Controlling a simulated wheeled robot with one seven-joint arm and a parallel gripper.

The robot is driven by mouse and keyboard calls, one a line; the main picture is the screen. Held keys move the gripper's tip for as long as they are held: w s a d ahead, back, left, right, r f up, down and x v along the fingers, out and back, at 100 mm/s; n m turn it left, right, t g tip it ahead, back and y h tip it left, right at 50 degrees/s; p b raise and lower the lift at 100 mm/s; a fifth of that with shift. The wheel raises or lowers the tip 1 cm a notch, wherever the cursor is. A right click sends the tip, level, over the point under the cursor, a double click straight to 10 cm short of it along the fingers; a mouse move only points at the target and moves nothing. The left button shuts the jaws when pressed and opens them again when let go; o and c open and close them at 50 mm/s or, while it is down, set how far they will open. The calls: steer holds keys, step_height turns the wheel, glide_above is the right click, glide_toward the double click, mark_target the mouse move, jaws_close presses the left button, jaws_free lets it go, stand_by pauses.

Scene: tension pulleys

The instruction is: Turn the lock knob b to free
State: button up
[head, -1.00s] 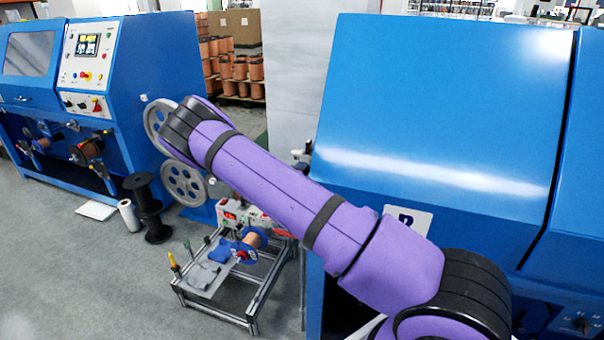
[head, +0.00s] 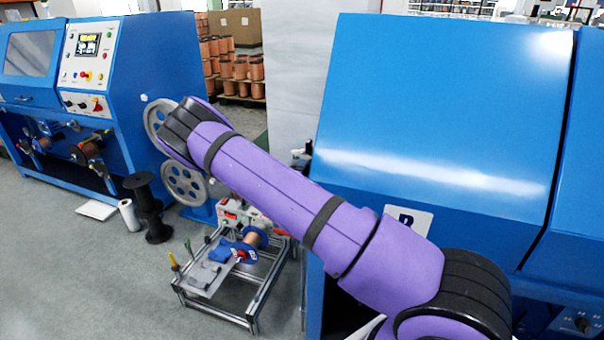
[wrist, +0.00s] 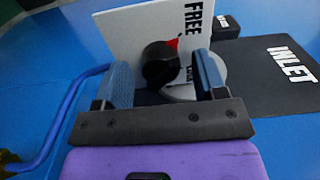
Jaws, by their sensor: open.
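The lock knob b (wrist: 159,63) shows in the wrist view as a black knob with a red pointer mark, in front of a white plate (wrist: 140,30) lettered FREE. A second word below it is mostly hidden. My gripper (wrist: 160,75) is open, with one blue finger to the left of the knob and one to the right. The knob sits between the fingers, with a gap on the left; I cannot tell if the right finger touches it. In the head view my purple arm reaches to the upper left, and my gripper is hidden.
A black plate lettered INLET (wrist: 285,65) lies right of the knob on the blue machine surface. A blue bent bar (wrist: 60,110) runs along the left. In the head view, a wheeled metal frame (head: 250,318) stands below my arm, and grey wheels (head: 186,183) are beside it.

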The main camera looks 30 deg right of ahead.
steer(key=v, duration=1)
steer(key=shift+s+a, duration=0.2)
steer(key=shift+a, duration=0.05)
